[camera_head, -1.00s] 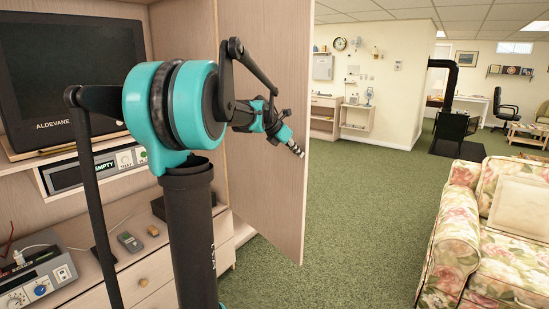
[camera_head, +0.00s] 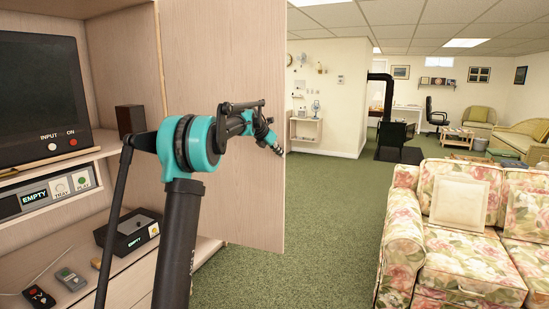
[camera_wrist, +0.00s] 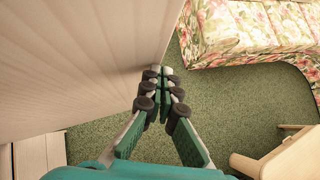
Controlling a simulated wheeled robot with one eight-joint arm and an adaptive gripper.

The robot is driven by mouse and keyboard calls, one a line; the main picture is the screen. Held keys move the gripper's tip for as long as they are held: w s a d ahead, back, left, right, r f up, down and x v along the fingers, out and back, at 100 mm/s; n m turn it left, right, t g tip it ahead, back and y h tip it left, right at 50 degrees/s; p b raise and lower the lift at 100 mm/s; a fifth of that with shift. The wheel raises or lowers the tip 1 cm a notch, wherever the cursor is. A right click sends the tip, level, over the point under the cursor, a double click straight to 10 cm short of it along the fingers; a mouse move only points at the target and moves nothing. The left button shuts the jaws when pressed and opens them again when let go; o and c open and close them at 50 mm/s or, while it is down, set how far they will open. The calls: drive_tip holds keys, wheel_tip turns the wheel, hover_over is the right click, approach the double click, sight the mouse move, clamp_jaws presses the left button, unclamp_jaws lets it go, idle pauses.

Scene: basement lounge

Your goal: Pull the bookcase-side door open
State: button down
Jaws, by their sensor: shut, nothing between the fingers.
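A tall pale wood door (camera_head: 228,190) stands swung out from the TV cabinet (camera_head: 212,247), on its right side. It also fills the upper left of the wrist view (camera_wrist: 75,65). My gripper (camera_head: 280,151) is at the door's free vertical edge, partly past it to the right. In the wrist view my gripper (camera_wrist: 165,75) has its fingertips together, with nothing between them, close to the door's edge. I cannot tell whether they touch the door. No handle shows on the visible door face, and no bookcase can be made out.
The cabinet holds a TV (camera_head: 38,95), a small dark box (camera_head: 130,120) and devices on its lower surface. A floral sofa (camera_head: 455,240) stands at right. Green carpet (camera_head: 335,220) is clear between door and sofa. A wooden piece (camera_wrist: 285,155) is at lower right in the wrist view.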

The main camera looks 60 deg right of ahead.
drive_tip(key=w+d+n+t, duration=0.1)
drive_tip(key=w+d, duration=0.2)
drive_tip(key=d, duration=1.1)
drive_tip(key=shift+w, duration=0.15)
drive_tip(key=shift+d+f+n, duration=0.15)
drive_tip(key=shift+n, duration=0.15)
drive_tip(key=shift+v, duration=6)
